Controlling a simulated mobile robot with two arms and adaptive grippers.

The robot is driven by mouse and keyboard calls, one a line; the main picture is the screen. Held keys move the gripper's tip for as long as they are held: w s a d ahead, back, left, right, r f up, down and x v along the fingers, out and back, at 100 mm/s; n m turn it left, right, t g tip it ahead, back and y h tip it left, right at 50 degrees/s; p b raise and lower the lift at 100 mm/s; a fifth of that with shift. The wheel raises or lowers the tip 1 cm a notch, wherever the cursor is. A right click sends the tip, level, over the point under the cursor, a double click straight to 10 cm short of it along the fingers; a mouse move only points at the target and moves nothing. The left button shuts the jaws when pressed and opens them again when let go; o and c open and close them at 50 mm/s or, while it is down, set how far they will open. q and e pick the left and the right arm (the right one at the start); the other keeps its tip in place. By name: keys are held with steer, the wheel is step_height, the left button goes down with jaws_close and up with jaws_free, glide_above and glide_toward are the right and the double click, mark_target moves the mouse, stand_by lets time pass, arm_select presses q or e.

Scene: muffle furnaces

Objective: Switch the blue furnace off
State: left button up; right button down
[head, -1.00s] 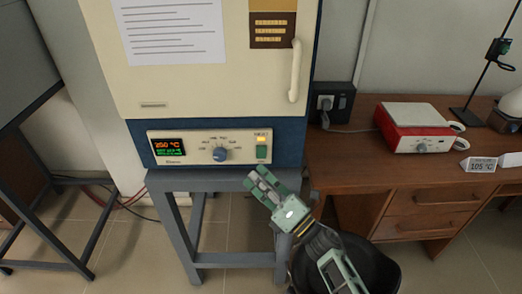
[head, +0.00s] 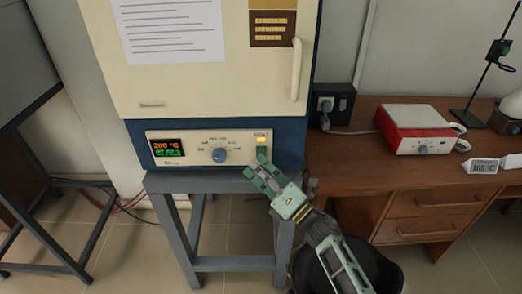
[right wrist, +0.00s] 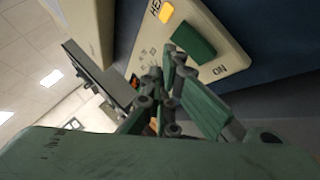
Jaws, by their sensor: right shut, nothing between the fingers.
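The blue furnace (head: 290,140) stands on a grey stand, its cream door closed. Its control panel (head: 185,149) has a lit display reading about 200 °C, a blue-grey knob (head: 219,155) and a lit amber lamp (head: 261,139). In the right wrist view the green switch (right wrist: 194,42) shows beside the amber lamp (right wrist: 166,12) and above an "ON" mark. The fingertips (right wrist: 170,50) are right by the switch; I cannot tell whether they touch it. My left gripper is out of view.
A wooden desk (head: 345,165) to the right holds a red and white hotplate (head: 417,130) and a 105 °C sign (head: 481,166). The grey stand (head: 165,185) is under the furnace. A dark bin is behind my right arm.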

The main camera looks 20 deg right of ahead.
steer(key=shift+w, duration=0.1)
stand_by(0.8)
steer(key=shift+w+d+b, duration=0.1)
steer(key=shift+w+b, duration=0.25)
steer(key=shift+w+d+r, duration=0.1)
steer(key=shift+w, duration=0.2)
stand_by(0.6)
steer(key=shift+s, duration=0.15)
steer(key=shift+s+a, duration=0.2)
steer(key=shift+s, duration=0.45)
steer(key=shift+s+a+f, duration=0.15)
steer(key=shift+s+a, duration=0.1)
steer(key=shift+s, duration=0.55)
steer(key=shift+s+a+f, duration=0.1)
steer(key=shift+s+a, duration=0.1)
steer(key=shift+s, duration=0.55)
steer(key=shift+s+a+f, duration=0.15)
steer(key=shift+s+a, duration=0.1)
steer(key=shift+s, duration=0.55)
